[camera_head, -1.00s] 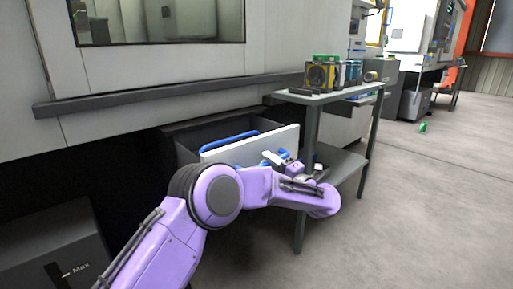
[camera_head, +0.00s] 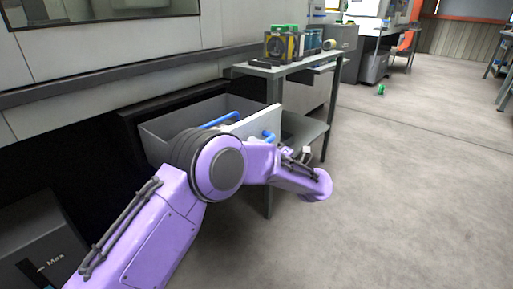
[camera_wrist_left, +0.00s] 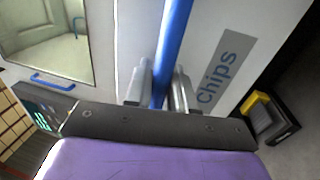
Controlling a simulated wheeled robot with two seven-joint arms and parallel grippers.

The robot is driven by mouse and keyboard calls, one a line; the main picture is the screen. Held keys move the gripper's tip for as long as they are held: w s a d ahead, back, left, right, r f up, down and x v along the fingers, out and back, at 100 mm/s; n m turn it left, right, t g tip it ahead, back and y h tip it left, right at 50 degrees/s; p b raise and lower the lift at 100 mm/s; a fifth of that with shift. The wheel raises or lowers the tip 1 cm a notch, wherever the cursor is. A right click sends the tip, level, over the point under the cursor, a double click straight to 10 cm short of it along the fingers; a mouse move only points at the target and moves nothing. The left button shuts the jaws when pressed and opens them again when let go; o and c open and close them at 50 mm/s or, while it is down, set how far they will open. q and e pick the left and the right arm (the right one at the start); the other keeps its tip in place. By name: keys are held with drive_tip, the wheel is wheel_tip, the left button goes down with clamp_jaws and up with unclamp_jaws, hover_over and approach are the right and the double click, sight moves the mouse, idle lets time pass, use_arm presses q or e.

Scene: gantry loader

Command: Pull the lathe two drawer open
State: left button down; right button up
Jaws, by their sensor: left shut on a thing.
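The lathe's grey drawer (camera_head: 160,131) stands pulled out from under the machine, and its inside shows. Its white front panel (camera_head: 258,121) faces right in the head view. The panel carries a blue bar handle (camera_head: 268,136) and shows a "chips" label (camera_wrist_left: 217,75) in the left wrist view. My left gripper (camera_head: 280,148) is at the handle, partly hidden by my purple arm. In the left wrist view the fingers (camera_wrist_left: 160,88) sit on both sides of the blue bar (camera_wrist_left: 174,35), shut on it. My right gripper is not in view.
A grey table (camera_head: 290,63) stands just beyond the drawer, with several boxes on top and a lower shelf (camera_head: 304,130). A dark box marked "Max" (camera_head: 40,262) is at lower left. The floor (camera_head: 400,180) to the right is open.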

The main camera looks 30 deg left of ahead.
use_arm(q)
drive_tip(key=c, duration=1.1)
unclamp_jaws()
drive_tip(key=p+v, duration=0.2)
drive_tip(key=v, duration=0.8)
drive_tip(key=shift+s+d+f, duration=0.1)
drive_tip(key=shift+d, duration=0.2)
